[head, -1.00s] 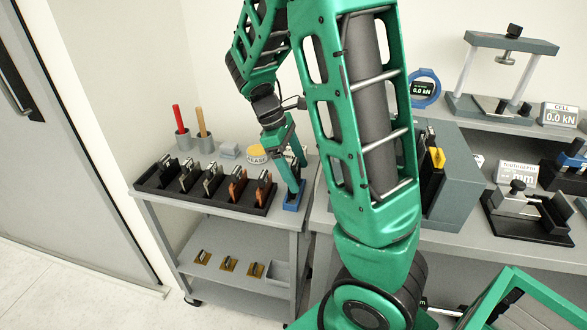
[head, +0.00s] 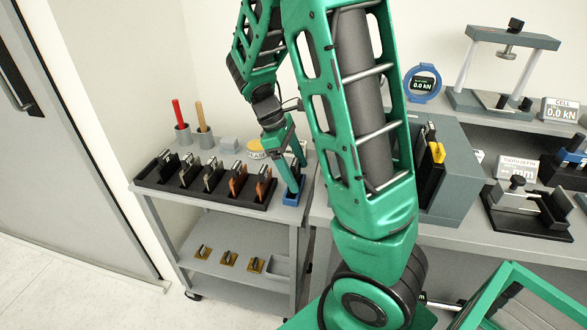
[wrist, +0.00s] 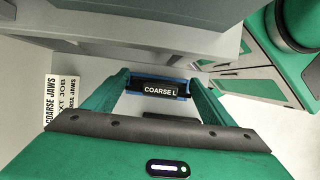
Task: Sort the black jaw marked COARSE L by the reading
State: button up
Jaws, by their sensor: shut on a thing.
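The black jaw marked COARSE L (wrist: 160,90) sits between my fingertips in the wrist view, its white lettering facing the camera. My gripper (wrist: 150,92) is shut on it. A blue edge shows around the jaw there. In the head view my gripper (head: 296,186) points down at a small blue holder (head: 291,201) at the right end of the cart top. The fingers hide most of the jaw in that view. I cannot tell whether the jaw is seated in the blue holder or just above it.
A black rack (head: 205,190) with several dark and orange jaws stands left of the blue holder. Two cups with red and tan handles (head: 201,121) stand behind it. The tooth depth gauge (head: 520,200) is on the bench at right. A COARSE JAWS label (wrist: 49,103) shows at left.

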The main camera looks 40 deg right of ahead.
jog(key=shift+f, duration=0.45)
jog(key=o, duration=2.1)
jog(key=v, duration=1)
jog(key=shift+w+a+r, duration=0.1)
jog(key=shift+w+r, duration=0.05)
jog(key=shift+r, duration=0.15)
